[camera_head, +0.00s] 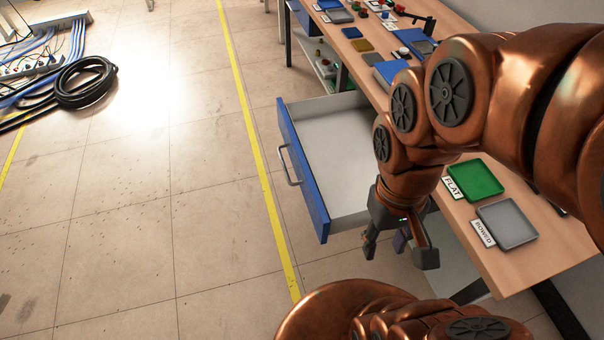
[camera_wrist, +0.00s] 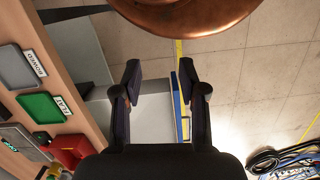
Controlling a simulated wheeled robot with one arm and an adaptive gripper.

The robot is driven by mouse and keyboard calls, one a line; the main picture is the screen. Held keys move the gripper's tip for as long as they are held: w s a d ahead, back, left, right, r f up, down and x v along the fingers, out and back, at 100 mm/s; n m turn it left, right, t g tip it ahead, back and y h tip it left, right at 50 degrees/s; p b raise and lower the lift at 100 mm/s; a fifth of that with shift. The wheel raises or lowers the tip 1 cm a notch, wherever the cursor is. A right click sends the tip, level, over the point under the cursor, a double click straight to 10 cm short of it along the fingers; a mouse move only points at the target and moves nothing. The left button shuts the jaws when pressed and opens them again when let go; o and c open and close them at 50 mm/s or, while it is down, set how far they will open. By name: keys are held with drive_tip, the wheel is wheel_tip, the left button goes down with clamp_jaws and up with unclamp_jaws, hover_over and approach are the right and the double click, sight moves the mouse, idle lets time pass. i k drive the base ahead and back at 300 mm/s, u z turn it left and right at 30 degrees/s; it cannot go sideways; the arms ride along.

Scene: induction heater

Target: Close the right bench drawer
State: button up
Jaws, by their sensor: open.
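The bench drawer (camera_head: 335,150) is pulled out from the wooden bench (camera_head: 480,260) and looks empty inside. It has a blue front (camera_head: 302,165), pale grey walls and a grey bar handle (camera_head: 288,166) facing the floor aisle. My gripper (camera_head: 398,252) is open and empty, pointing down beside the near side of the drawer, to the right of the front's near corner. In the wrist view the drawer (camera_wrist: 154,118) and its blue front (camera_wrist: 180,98) show between and beyond my open fingers (camera_wrist: 160,78). I cannot tell any contact.
On the bench top are a green tray (camera_head: 474,180) labelled FLAT and a grey tray (camera_head: 508,223) labelled BOWED. Other trays and small parts lie farther along. A black cable coil (camera_head: 86,82) lies on the floor at far left. The tiled floor before the drawer is clear.

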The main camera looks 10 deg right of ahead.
sight(327, 138)
drive_tip(key=u, duration=0.6)
drive_tip(key=i, duration=0.5)
drive_tip(key=u, duration=1.3)
